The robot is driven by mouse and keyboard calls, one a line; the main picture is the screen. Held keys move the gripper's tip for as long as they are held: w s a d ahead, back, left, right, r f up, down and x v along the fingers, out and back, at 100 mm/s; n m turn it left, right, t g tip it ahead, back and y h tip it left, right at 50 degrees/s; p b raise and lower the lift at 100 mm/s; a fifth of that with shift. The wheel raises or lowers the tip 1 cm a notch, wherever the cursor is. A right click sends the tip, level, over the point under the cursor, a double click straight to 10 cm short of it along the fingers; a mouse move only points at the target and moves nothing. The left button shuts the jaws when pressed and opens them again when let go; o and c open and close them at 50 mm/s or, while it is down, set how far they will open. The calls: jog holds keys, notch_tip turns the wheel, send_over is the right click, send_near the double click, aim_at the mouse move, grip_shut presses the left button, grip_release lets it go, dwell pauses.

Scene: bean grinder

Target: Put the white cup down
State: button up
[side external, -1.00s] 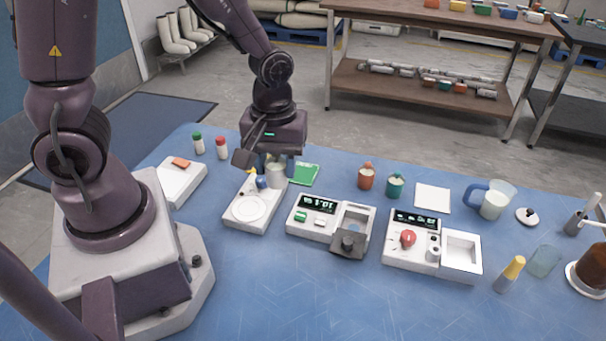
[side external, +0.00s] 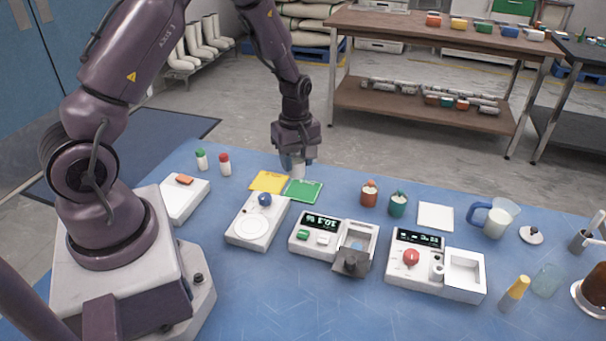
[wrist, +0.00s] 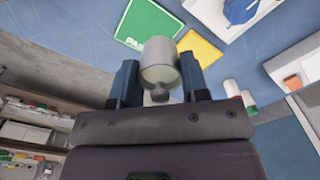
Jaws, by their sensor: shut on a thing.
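The white cup (side external: 298,171) is between the fingers of my gripper (side external: 297,160), which is shut on it. In the side view the cup appears at the back edge of the green card (side external: 304,191), with the yellow card (side external: 269,182) to its left. Whether it touches a surface cannot be told there. In the wrist view the cup (wrist: 160,52) sits between the two dark blue fingers, partly covering the green card (wrist: 150,20) and beside the yellow card (wrist: 201,48).
A white device with a round plate (side external: 254,225) and blue knob (side external: 265,199) stands in front of the cards. Red-capped (side external: 225,164) and green-capped (side external: 201,160) bottles stand left. Red (side external: 369,194) and green (side external: 398,204) containers stand right. Blue table shows between them.

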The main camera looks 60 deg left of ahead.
jog(key=shift+w+a+f, duration=0.2)
jog(key=shift+w+f, duration=0.25)
jog(key=shift+f, duration=0.1)
jog(key=shift+w+a+f, duration=0.15)
jog(key=shift+w+f, duration=0.3)
jog(key=shift+f, duration=0.1)
jog(key=shift+w+f, duration=0.1)
jog(key=shift+f, duration=1.6)
jog(key=shift+f, duration=0.15)
jog(key=o, duration=1)
